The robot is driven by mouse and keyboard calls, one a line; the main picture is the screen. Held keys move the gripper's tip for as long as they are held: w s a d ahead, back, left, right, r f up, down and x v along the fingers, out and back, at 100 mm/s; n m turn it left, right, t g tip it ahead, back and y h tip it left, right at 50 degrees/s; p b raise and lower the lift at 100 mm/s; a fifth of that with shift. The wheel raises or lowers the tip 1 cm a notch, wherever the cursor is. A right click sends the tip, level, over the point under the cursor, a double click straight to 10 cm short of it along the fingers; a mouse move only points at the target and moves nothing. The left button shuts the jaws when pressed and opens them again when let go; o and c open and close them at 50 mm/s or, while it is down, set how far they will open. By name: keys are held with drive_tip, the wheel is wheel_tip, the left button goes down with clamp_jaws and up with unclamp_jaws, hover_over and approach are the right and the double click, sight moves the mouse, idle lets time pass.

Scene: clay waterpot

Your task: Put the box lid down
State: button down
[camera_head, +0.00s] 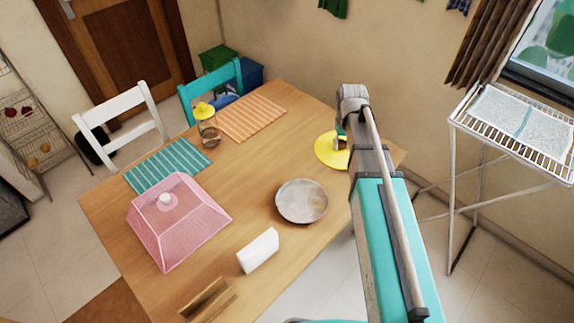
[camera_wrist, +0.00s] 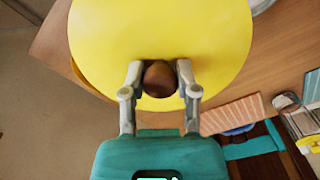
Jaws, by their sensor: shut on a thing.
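The lid is a round yellow disc (camera_wrist: 160,30) with a brown knob (camera_wrist: 158,79), filling the top of the wrist view. My gripper (camera_wrist: 158,72) is shut on the knob, one finger on each side. In the head view the yellow lid (camera_head: 328,151) shows over the right part of the wooden table (camera_head: 250,165), partly hidden by my arm. I cannot tell whether the lid touches anything below it. A darker yellow sliver shows under its left edge in the wrist view. No box is clearly visible.
A round grey plate (camera_head: 302,201), a white block (camera_head: 258,251), a pink mesh cover (camera_head: 180,225), a wooden holder (camera_head: 207,298) and a yellow-topped jar (camera_head: 208,125) stand on the table. Striped mats (camera_head: 252,117) lie at the back. Bare wood lies around the plate.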

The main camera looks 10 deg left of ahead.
drive_tip(key=s+a+f+n+b, duration=0.1)
drive_tip(key=s+a, duration=0.3)
drive_tip(key=a, duration=0.4)
drive_tip(key=s+a+f+n+b, duration=0.2)
drive_tip(key=s+a+f+b, duration=0.1)
drive_tip(key=a, duration=0.4)
drive_tip(key=shift+s+a+f+n+b, duration=0.3)
drive_tip(key=shift+s+a+f+b, duration=0.05)
drive_tip(key=shift+f, duration=0.2)
drive_tip(key=b, duration=0.9)
hover_over(281, 166)
drive_tip(key=f, duration=0.6)
drive_tip(key=s+f, duration=0.1)
drive_tip(key=f, duration=0.2)
drive_tip(key=shift+d, duration=0.25)
drive_tip(key=shift+w+f, duration=0.1)
drive_tip(key=shift+w+a+f+b, duration=0.15)
drive_tip(key=shift+w+f+b, duration=0.15)
drive_tip(key=shift+f+b, duration=1.65)
drive_tip(key=shift+b, duration=0.05)
drive_tip(key=shift+f, duration=0.1)
